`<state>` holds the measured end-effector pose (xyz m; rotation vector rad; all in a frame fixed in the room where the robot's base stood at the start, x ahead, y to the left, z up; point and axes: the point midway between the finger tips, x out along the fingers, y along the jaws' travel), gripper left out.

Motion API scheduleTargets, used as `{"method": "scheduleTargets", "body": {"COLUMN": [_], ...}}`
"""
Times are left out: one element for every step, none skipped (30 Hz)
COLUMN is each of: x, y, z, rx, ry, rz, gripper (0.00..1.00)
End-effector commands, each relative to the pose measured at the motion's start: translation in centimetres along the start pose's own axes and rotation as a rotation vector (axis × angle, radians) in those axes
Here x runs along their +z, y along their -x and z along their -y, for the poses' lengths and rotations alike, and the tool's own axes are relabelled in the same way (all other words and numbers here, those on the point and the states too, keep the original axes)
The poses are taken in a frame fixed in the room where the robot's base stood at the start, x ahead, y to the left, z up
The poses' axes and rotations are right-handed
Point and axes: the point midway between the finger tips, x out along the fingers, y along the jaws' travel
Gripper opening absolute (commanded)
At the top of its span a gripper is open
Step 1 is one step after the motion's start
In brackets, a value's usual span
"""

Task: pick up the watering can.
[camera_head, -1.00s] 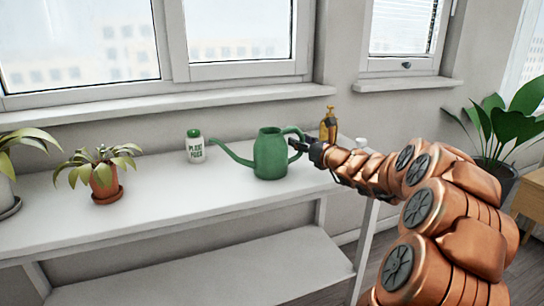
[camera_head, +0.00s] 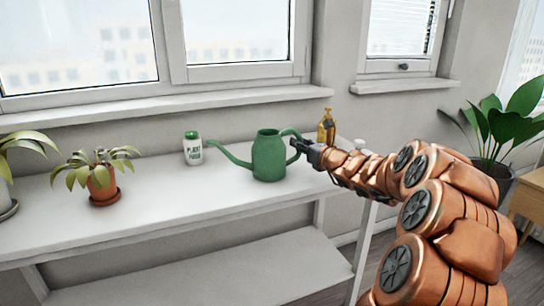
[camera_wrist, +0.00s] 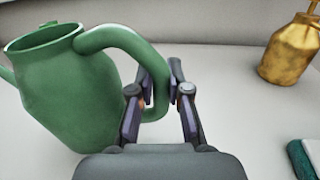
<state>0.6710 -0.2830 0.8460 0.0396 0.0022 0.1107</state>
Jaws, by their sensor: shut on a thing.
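The green watering can (camera_head: 269,157) stands upright on the white shelf, its spout to the left and its handle to the right. In the wrist view the can's body (camera_wrist: 68,95) fills the left side, and its curved handle (camera_wrist: 128,40) comes down between my fingers. My gripper (camera_head: 300,144) reaches in from the right at the handle. In the wrist view my gripper (camera_wrist: 160,82) is shut on the lower part of the handle. Whether the can's base is clear of the shelf cannot be told.
A white plant food bottle (camera_head: 192,149) stands left of the spout. A potted plant (camera_head: 101,182) sits farther left on the shelf (camera_head: 150,215). A brass sprayer (camera_head: 326,128) stands behind my gripper; it also shows in the wrist view (camera_wrist: 290,50). The front of the shelf is clear.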

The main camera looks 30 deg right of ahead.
Motion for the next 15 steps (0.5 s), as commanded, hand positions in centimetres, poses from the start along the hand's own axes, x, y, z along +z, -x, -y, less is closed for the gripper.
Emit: {"method": "scheduleTargets", "body": {"x": [0.0,0.0,0.0,0.0,0.0,0.1,0.1,0.2,0.3,0.3,0.5,0.6,0.7,0.9,1.1], "y": [0.0,0.0,0.0,0.0,0.0,0.0,0.0,0.0,0.0,0.0,0.0,0.0,0.0,0.0,0.0], "z": [0.0,0.0,0.0,0.0,0.0,0.0,0.0,0.0,0.0,0.0,0.0,-0.1,-0.1,-0.1,-0.1], "rx": [0.0,0.0,0.0,0.0,0.0,0.0,0.0,0.0,0.0,0.0,0.001,0.001,0.001,0.001,0.001], "ry": [0.0,0.0,0.0,0.0,0.0,0.0,0.0,0.0,0.001,0.001,0.001,0.001,0.001,0.001,0.001], "rz": [0.0,0.0,0.0,0.0,0.0,0.001,0.001,0.001,0.001,0.001,0.001,0.002,0.002,0.002,0.003], "gripper": [0.0,0.0,0.0,0.0,0.0,0.0,0.0,0.0,0.0,0.0,0.0,0.0,0.0,0.0,0.0]}}
